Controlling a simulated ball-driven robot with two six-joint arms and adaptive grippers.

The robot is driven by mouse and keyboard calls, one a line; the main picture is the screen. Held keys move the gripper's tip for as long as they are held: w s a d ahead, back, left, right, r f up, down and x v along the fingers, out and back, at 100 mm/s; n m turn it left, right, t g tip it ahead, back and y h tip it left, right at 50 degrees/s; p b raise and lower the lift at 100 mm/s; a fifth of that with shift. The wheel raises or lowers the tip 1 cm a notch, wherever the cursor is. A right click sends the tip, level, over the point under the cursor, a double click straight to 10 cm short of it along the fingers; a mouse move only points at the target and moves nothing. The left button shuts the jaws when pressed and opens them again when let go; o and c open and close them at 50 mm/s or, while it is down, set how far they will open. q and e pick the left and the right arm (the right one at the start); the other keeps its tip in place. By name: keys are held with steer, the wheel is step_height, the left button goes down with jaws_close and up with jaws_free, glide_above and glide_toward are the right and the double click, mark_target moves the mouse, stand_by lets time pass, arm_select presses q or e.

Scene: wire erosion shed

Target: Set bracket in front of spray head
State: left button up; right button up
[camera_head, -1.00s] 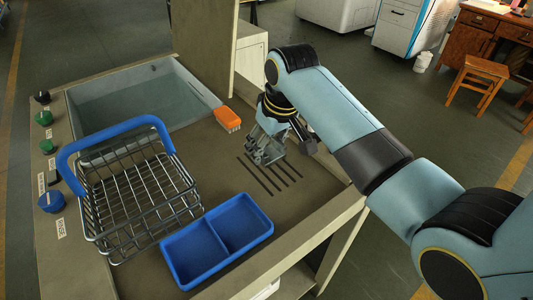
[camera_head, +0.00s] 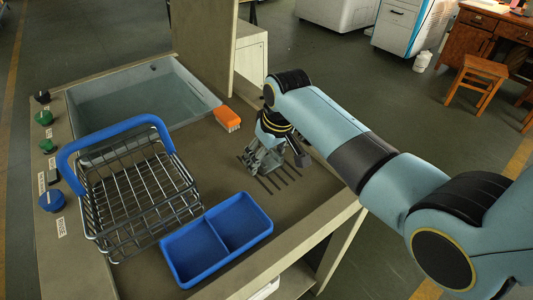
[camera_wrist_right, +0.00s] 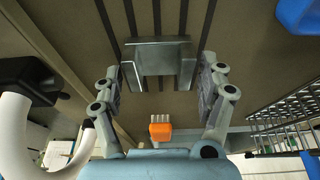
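In the head view my right gripper (camera_head: 264,158) is low over the dark parallel lines on the bench top, and the bracket is mostly hidden by the fingers. I cannot tell whether the bracket touches the surface. A black part (camera_wrist_right: 30,78) with a white curved tube shows at the left of the wrist view. I cannot tell if it is the spray head. My left gripper is not in view.
An orange brush (camera_head: 227,118) lies beyond the gripper, by the water basin (camera_head: 140,100). A wire basket (camera_head: 140,190) with a blue handle and a blue two-part tray (camera_head: 217,238) stand left and front. The bench's right edge (camera_head: 335,222) is close to my arm.

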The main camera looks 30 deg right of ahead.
mark_target(275, 172)
steer(key=shift+o, duration=0.2)
steer(key=v, duration=1.2)
steer(key=shift+p, duration=0.4)
steer(key=shift+r, duration=0.1)
